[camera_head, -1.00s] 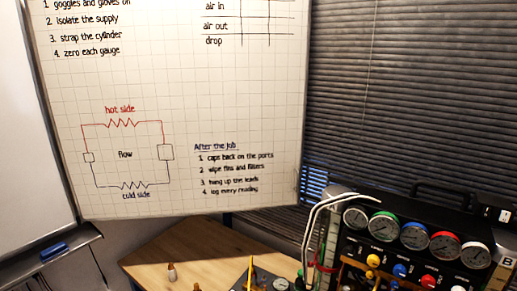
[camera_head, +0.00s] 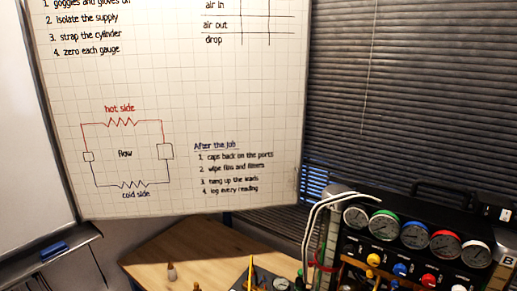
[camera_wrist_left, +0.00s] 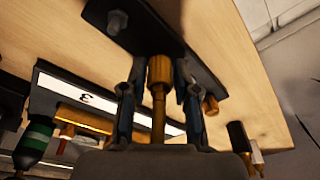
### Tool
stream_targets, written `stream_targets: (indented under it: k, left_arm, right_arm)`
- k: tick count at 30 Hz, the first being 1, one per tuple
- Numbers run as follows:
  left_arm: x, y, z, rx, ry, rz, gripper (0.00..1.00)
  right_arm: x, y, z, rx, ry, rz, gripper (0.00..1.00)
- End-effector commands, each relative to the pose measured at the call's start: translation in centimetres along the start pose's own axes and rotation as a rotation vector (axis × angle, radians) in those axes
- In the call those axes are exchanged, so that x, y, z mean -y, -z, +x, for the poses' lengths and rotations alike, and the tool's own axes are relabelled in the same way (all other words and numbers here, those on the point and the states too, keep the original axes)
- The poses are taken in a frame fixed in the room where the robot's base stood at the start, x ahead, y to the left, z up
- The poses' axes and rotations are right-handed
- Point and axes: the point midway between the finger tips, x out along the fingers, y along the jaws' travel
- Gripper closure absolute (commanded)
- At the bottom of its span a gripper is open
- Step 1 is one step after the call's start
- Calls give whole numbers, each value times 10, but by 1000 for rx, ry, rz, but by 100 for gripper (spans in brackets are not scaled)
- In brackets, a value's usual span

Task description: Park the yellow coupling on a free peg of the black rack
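In the left wrist view, the yellow coupling (camera_wrist_left: 160,72), brass-toned with a thinner stem, lies between the two fingers of my left gripper (camera_wrist_left: 160,85). The fingers press close on both sides of its thicker end and appear shut on it. Behind it is a black plate (camera_wrist_left: 178,35), which looks like part of the black rack, with a grey hex-headed peg (camera_wrist_left: 117,21) to the left of the coupling. I cannot tell the gap between coupling and plate. Neither gripper can be made out in the head view.
The gauge panel (camera_head: 415,238) stands at the right, with coloured knobs and pale hoses (camera_head: 318,210).

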Motion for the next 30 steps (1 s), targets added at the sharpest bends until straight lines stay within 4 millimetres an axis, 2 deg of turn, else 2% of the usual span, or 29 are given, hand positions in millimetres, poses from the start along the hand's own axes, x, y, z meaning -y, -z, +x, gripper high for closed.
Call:
stream_targets:
  k: [6, 7, 10, 11, 19, 23, 26, 30]
  left_arm:
    - [0, 0, 0, 0, 0, 0, 60]
    - [0, 0, 0, 0, 0, 0, 57]
    - [0, 0, 0, 0, 0, 0, 32]
    - [0, 0, 0, 0, 0, 0, 31]
    - [0, 0, 0, 0, 0, 0, 31]
    - [0, 0, -7, 0, -1, 0, 31]
    - [-1, 1, -20, -2, -4, 1, 31]
    - [-1, 2, -52, -4, -4, 1, 31]
  right_arm:
    - [0, 0, 0, 0, 0, 0, 35]
    - [0, 0, 0, 0, 0, 0, 35]
    - [0, 0, 0, 0, 0, 0, 35]
    - [0, 0, 0, 0, 0, 0, 35]
    - [0, 0, 0, 0, 0, 0, 35]
    - [0, 0, 0, 0, 0, 0, 35]
    - [0, 0, 0, 0, 0, 0, 35]
    - [0, 0, 0, 0, 0, 0, 35]
